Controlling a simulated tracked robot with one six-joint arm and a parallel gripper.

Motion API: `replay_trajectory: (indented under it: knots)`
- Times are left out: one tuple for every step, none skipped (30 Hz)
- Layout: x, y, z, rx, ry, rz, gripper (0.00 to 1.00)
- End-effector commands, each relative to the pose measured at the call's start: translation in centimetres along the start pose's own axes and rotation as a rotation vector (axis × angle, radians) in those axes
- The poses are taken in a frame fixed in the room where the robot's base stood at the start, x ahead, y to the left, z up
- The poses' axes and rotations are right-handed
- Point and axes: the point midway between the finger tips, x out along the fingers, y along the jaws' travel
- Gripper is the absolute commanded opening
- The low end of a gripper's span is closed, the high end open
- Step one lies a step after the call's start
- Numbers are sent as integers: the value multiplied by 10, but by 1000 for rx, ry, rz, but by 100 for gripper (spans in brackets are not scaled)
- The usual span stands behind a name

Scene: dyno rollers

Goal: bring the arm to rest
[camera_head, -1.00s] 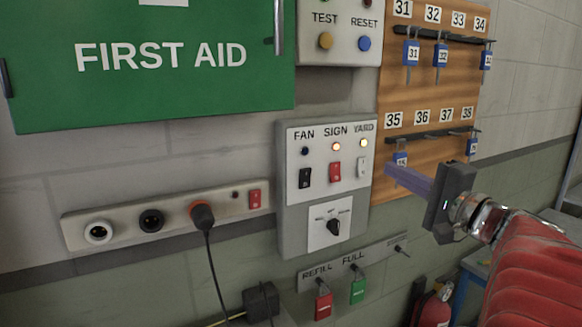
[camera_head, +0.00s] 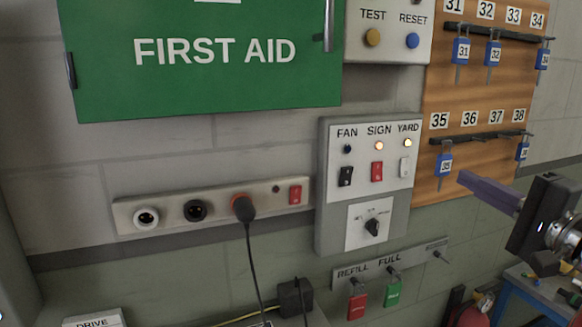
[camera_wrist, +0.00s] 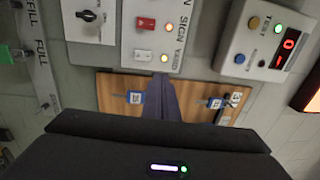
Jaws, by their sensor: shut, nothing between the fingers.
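My gripper (camera_head: 468,180) is at the right of the head view, in front of the lower part of the wooden key board. Its purple-grey fingers are together and point left, with nothing between them. In the wrist view the shut fingers (camera_wrist: 160,95) point up the picture toward the switch panel and the key board. The dark gripper body (camera_head: 545,220) sits at the right edge of the head view. The rest of my arm is mostly out of the picture.
The switch panel (camera_head: 330,215) with FAN, SIGN and YARD switches stands left of my gripper. The key board (camera_head: 432,85) holds blue-tagged keys. Red (camera_head: 357,305) and green (camera_head: 394,292) tags hang below. A green first aid box (camera_head: 200,80) is upper left.

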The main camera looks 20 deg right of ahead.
Motion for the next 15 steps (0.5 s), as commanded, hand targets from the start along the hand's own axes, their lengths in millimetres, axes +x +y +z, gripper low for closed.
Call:
replay_trajectory:
  knots:
    - [0, 0, 0, 0, 0, 0, 0]
    - [0, 0, 0, 0, 0, 0, 0]
    - [0, 0, 0, 0, 0, 0, 0]
    - [0, 0, 0, 0, 0, 0, 0]
    - [0, 0, 0, 0, 0, 0, 0]
    - [1, 0, 0, 0, -1, 1, 0]
    - [1, 1, 1, 0, -3, 2, 0]
    - [2, 1, 2, 0, -6, 5, 0]
    - [5, 3, 4, -1, -12, 11, 0]
    - [7, 5, 7, -1, -18, 17, 0]
    - [10, 7, 9, -2, -25, 24, 0]
    - [15, 10, 14, -2, -38, 36, 0]
    - [20, 13, 19, -4, -49, 47, 0]
    - [24, 17, 24, -5, -62, 60, 0]
    - [32, 22, 32, -8, -82, 77, 0]
